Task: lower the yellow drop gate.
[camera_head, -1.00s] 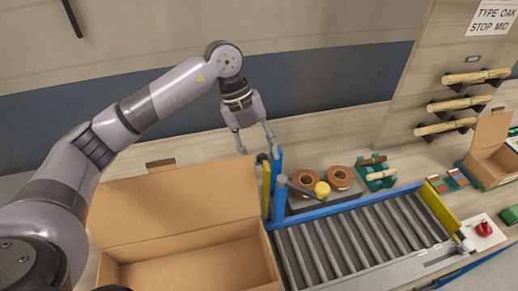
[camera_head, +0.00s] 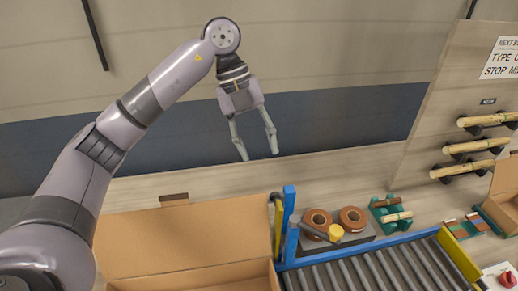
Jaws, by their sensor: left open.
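A narrow yellow upright piece (camera_head: 277,228) stands beside a tall blue post (camera_head: 290,222) at the left end of the roller conveyor; it looks like the yellow drop gate, seen nearly edge-on and upright. A grey lever (camera_head: 303,226) with a yellow knob (camera_head: 335,233) reaches right from the post. My left gripper (camera_head: 259,155) is open and empty, its fingers pointing down, above and a little left of the blue post in the picture. It appears apart from the post and lever. My right gripper is out of view.
An open cardboard box (camera_head: 190,240) stands left of the post. The conveyor rollers (camera_head: 385,275) look empty, with a yellow plate (camera_head: 459,257) at their right end. Brown rolls (camera_head: 318,222) and a green holder (camera_head: 391,213) sit behind. Turned wood pieces (camera_head: 470,147) rest on a rack.

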